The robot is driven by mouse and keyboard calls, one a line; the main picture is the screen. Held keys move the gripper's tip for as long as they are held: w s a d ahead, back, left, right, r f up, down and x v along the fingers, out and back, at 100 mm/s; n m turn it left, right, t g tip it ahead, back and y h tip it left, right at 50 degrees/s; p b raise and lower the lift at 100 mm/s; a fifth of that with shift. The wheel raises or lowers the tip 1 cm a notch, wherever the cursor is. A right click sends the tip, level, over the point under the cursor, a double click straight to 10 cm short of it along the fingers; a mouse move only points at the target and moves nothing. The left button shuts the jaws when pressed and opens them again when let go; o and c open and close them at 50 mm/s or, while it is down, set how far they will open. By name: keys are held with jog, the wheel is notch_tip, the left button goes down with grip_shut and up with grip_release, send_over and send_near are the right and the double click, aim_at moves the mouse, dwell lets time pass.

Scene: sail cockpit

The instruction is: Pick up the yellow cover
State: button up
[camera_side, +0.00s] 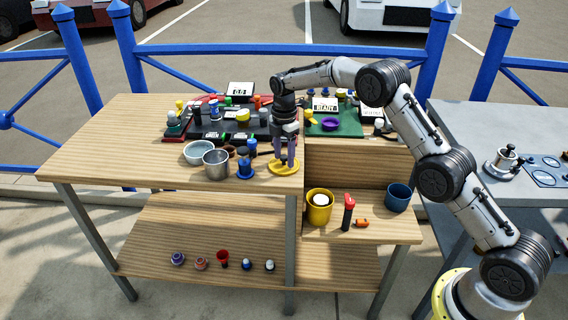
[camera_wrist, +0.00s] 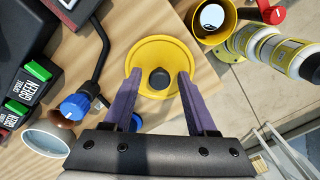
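The yellow cover (camera_wrist: 160,50) is a round flat disc with a black knob (camera_wrist: 159,78) at its middle. It lies on the wooden table near the front right corner, and it also shows in the side view (camera_side: 283,171). My gripper (camera_wrist: 159,73) points down over it with two purple fingers apart, one on each side of the knob. No finger touches the knob in the wrist view. In the side view my gripper (camera_side: 284,165) hides part of the cover and the knob; whether the fingertips touch the disc I cannot tell.
A blue knobbed part (camera_side: 245,169), a metal cup (camera_side: 216,164) and a pale bowl (camera_side: 199,152) stand close on the left. Black panels with buttons sit behind. A yellow cup (camera_side: 319,208) stands on the lower shelf right of the table edge.

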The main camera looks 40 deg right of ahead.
grip_shut()
jog(key=shift+r, duration=0.1)
